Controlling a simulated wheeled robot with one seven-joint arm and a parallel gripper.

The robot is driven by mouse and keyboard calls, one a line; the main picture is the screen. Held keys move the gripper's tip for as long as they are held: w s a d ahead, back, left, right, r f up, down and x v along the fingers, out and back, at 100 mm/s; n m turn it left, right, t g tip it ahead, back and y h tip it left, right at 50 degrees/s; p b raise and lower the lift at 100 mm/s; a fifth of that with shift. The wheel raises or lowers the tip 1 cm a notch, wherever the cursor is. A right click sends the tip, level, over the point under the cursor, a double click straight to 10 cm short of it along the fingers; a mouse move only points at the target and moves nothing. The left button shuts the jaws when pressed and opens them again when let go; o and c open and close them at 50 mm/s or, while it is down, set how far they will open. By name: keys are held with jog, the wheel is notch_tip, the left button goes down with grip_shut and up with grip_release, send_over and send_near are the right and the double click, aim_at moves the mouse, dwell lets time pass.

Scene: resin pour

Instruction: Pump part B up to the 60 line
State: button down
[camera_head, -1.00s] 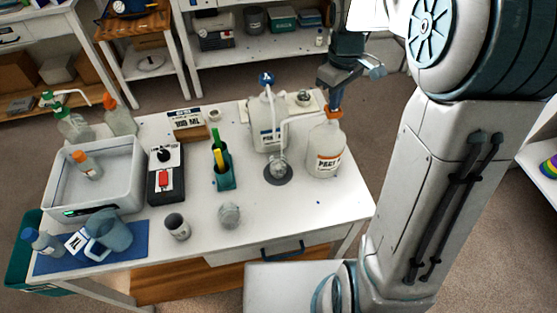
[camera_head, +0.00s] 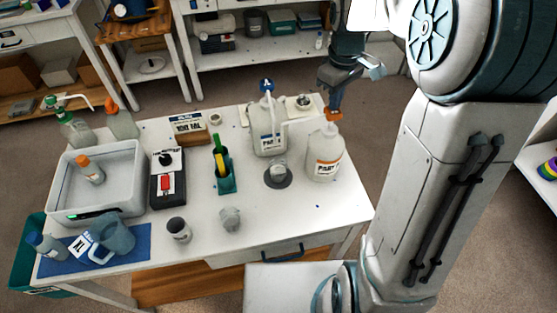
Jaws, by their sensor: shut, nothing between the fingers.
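The part B jug (camera_head: 325,160), white with an orange-edged label, stands at the right of the table. My gripper (camera_head: 333,111) is shut and empty, right at the jug's pump top; whether it touches the pump head is too small to tell. A clear cup (camera_head: 279,168) stands on a round dark grey disc (camera_head: 277,181) left of the jug. The cup's lines and fill level cannot be read. A second white pump jug (camera_head: 268,130) with a blue top stands behind the cup.
A black device with a red switch (camera_head: 167,178), a green holder (camera_head: 225,180) and a white tub (camera_head: 95,180) stand to the left. Two small cups (camera_head: 179,230) (camera_head: 231,219) are near the front. A pitcher (camera_head: 112,235) sits on a blue mat (camera_head: 135,243). The front right of the table is clear.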

jog(key=shift+f+b, duration=0.6)
jog(key=shift+f, duration=0.05)
dwell(0.5)
jog(key=shift+r, duration=0.1)
jog(key=shift+r+p, duration=0.6)
jog(key=shift+r, duration=0.05)
notch_tip(320, 180, up, 6)
jog(key=p, duration=0.4)
jog(key=shift+r+p, duration=0.1)
jog(key=shift+p, duration=0.25)
